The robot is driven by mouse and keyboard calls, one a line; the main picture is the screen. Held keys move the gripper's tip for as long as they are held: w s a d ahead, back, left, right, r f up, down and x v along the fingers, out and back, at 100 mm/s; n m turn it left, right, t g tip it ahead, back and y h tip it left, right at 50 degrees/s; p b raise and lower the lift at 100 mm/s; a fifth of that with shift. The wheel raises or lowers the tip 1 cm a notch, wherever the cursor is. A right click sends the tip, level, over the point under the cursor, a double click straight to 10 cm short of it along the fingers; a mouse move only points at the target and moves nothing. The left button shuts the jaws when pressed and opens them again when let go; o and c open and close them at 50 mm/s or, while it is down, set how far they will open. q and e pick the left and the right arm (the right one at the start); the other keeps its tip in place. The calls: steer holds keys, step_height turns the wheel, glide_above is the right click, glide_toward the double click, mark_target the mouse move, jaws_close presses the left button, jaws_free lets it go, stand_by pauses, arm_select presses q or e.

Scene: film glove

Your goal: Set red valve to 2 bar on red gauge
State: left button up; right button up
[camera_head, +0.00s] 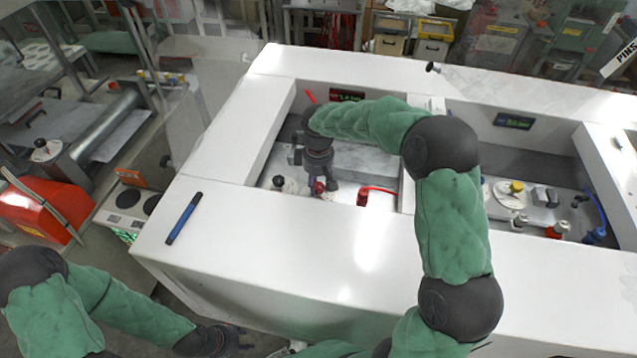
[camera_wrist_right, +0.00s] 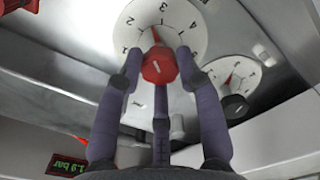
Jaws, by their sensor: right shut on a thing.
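The red valve (camera_wrist_right: 158,68) is a red knob in front of a white round dial (camera_wrist_right: 178,22) numbered around its rim. A small red pointer shows above the knob, toward the 2 and 3 side. My right gripper (camera_wrist_right: 160,75) has its purple-grey fingers around the knob and is shut on it. In the head view my right gripper (camera_head: 318,178) reaches down into the left recess and mostly hides the knob. The red-lit gauge (camera_wrist_right: 68,165) shows upside down and seems to read about 1.9 bar. It also shows in the head view (camera_head: 347,95). My left gripper (camera_head: 225,340) is low at left, away from the panel.
A black knob with its own white dial (camera_wrist_right: 236,75) is beside the red valve. A red fitting (camera_head: 362,196) stands right of my right gripper. The right recess holds a green-lit gauge (camera_head: 513,121) and a yellow knob (camera_head: 516,187). A blue marker (camera_head: 184,218) lies on the white top.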

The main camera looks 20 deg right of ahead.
mark_target(318, 186)
steer(key=o, duration=1.1)
steer(key=shift+o, duration=0.2)
steer(key=shift+r, duration=0.1)
step_height(318, 186, up, 12)
steer(key=shift+f, duration=0.25)
